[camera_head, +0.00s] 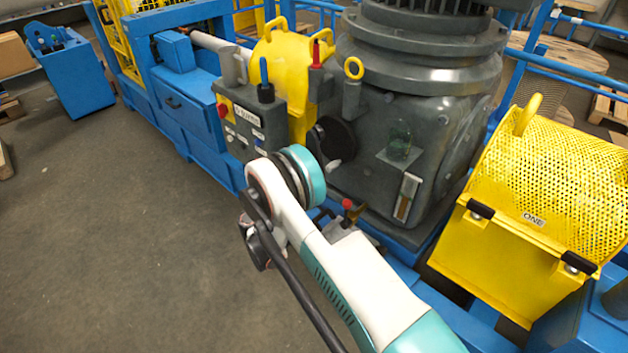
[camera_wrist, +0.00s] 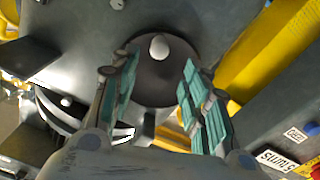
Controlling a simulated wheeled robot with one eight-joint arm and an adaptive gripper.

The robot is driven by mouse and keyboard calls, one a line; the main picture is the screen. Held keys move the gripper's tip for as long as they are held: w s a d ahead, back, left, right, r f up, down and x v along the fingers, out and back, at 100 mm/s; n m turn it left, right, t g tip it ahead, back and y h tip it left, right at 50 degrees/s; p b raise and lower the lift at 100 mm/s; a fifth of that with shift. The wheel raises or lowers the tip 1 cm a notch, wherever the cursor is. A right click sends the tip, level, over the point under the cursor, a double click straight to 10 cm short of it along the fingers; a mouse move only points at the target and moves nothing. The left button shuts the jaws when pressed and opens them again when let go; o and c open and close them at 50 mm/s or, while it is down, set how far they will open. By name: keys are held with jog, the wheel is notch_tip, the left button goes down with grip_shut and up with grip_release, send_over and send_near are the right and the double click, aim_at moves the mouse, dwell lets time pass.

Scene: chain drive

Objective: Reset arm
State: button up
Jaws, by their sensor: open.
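My arm (camera_head: 350,275) reaches from the lower right toward the chain drive machine in the head view. My gripper (camera_wrist: 158,85) shows in the wrist view, with its two teal-padded fingers apart and nothing between them. Beyond the fingertips is a dark round disc (camera_wrist: 152,85) with a pale knob on the grey machine housing. In the head view a dark round part (camera_head: 333,137) on the housing sits just beyond my wrist. I cannot tell whether the fingers touch the disc. The gripper itself is mostly hidden behind my wrist in the head view.
A grey control box (camera_head: 252,120) with buttons stands left of the wrist. A yellow perforated guard (camera_head: 545,165) is at the right, and a yellow cover (camera_head: 280,55) stands behind the control box. Blue frame rails run below. The floor (camera_head: 120,240) at the left is clear.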

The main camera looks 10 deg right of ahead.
dwell(0.4)
jog(key=d+r+n+g+y, duration=0.1)
jog(key=d+r+y, duration=0.15)
jog(key=r, duration=0.45)
jog(key=d+r+n+g+y, duration=0.1)
jog(key=d+r, duration=0.2)
jog(key=r, duration=0.4)
jog(key=s+d+r+n+g+y, duration=0.2)
jog(key=s+d+r+y, duration=0.1)
jog(key=s+r, duration=0.55)
jog(key=s+r+n+y, duration=0.1)
jog(key=s+r+y, duration=0.1)
jog(key=s, duration=0.8)
jog(key=s+a+r+n+y, duration=0.1)
jog(key=s+r+y, duration=0.1)
jog(key=s, duration=0.9)
jog(key=s+r+n+y, duration=0.1)
jog(key=s+y, duration=0.3)
jog(key=s, duration=0.6)
jog(key=shift+s+a+r+t, duration=0.2)
jog(key=shift+a+r+t, duration=0.15)
jog(key=shift+r, duration=0.4)
jog(key=shift+c, duration=0.3)
